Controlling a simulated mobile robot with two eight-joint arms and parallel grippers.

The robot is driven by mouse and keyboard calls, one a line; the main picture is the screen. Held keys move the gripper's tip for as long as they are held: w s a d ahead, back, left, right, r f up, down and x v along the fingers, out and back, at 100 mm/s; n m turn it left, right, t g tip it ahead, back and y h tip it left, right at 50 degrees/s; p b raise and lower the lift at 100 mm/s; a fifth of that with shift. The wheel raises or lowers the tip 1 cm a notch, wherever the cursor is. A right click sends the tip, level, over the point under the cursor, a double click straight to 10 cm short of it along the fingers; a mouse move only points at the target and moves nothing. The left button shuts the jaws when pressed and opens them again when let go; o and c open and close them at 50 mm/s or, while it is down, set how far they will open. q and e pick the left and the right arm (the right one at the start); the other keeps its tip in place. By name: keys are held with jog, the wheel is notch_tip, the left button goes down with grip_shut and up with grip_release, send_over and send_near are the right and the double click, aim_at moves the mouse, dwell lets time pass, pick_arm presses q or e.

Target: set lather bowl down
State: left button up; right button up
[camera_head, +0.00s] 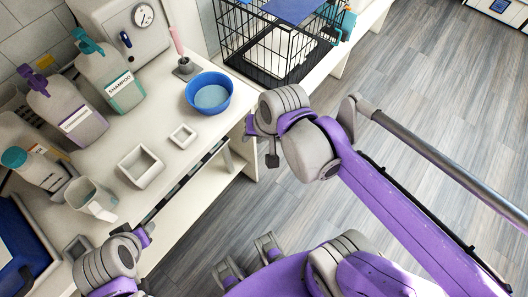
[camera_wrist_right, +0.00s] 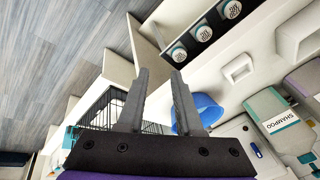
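The blue lather bowl (camera_head: 191,99) sits upright on the white counter, near its right end, with a pale blue-grey surface inside. It also shows in the right wrist view (camera_wrist_right: 210,107), partly hidden behind a finger. My right gripper (camera_head: 261,142) is off the counter's front edge, below and right of the bowl in the head view, and apart from it. The right wrist view shows its two fingers (camera_wrist_right: 160,75) spread with nothing between them. My left arm is at the lower left over the counter's front; its fingers cannot be made out clearly.
A small square dish (camera_head: 183,136) and a larger square container (camera_head: 141,166) stand near the bowl. A pink-handled brush in a holder (camera_head: 185,65) is behind it. Shampoo bottles (camera_head: 112,80) and a jug (camera_head: 91,199) are left. A black wire cage (camera_head: 262,45) stands beyond.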

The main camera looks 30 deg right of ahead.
jog(key=s+f+n+t+h, duration=0.1)
jog(key=s+f+n, duration=0.3)
jog(key=s+n, duration=0.1)
jog(key=shift+s+d+f+n, duration=0.25)
jog(key=shift+f+n, duration=0.1)
jog(key=shift+n, duration=0.15)
